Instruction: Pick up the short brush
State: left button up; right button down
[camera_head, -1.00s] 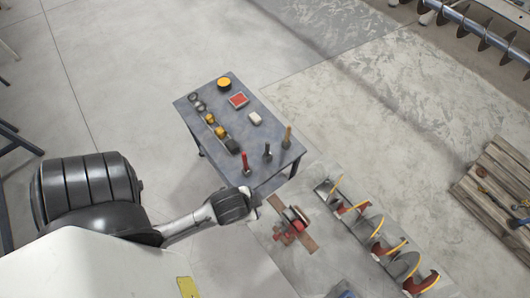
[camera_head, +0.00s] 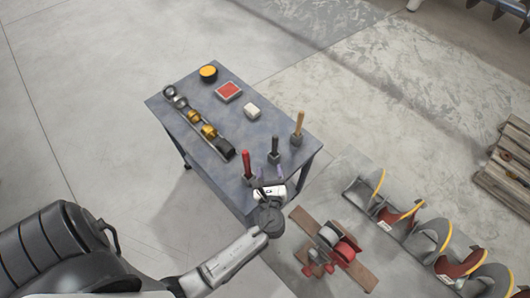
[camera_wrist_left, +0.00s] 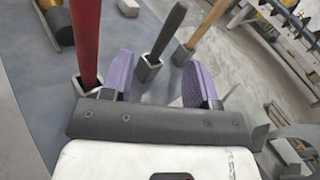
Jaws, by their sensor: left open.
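Three handled tools stand upright in small square sockets along the near edge of the blue-grey table (camera_head: 225,115): a red one (camera_head: 247,163), a short dark one (camera_head: 275,147) and a wooden one (camera_head: 299,124). Their lower ends are hidden in the sockets, so I cannot tell for sure which is the short brush; the dark one looks shortest. My left gripper (camera_head: 268,183) is open and empty at the table's near edge. In the left wrist view its purple fingers (camera_wrist_left: 161,78) point toward the dark tool (camera_wrist_left: 171,34), which shows between them beyond the tips. The red tool (camera_wrist_left: 86,40) stands close by the left finger.
A rack with yellow and dark parts (camera_head: 208,132), a yellow-topped round item (camera_head: 208,73), a red tray (camera_head: 229,91) and a white block (camera_head: 252,110) are farther back on the table. An auger (camera_head: 430,245) and a red clamp device (camera_head: 335,247) lie right of it.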

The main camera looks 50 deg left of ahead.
aim_at(275, 146)
pick_arm(q)
jog(key=w+a+m, duration=0.1)
jog(key=w, duration=0.1)
jog(key=w+a+f+m+t+b, duration=0.1)
jog(key=w+a, duration=0.1)
jog(key=w, duration=0.1)
jog(key=w+a+f+m+b, duration=0.1)
jog(key=w+a, duration=0.1)
jog(key=w, duration=0.1)
jog(key=shift+a+f, duration=0.1)
jog(key=shift+a, duration=0.1)
jog(key=shift+b+x, duration=0.45)
jog(key=shift+x, duration=2.15)
jog(key=shift+s, duration=0.1)
jog(key=shift+c, duration=0.6)
grip_shut()
pick_arm(e)
jog(key=f, duration=0.2)
jog(key=a+f, duration=0.1)
jog(key=f, duration=0.1)
jog(key=shift+w, duration=0.1)
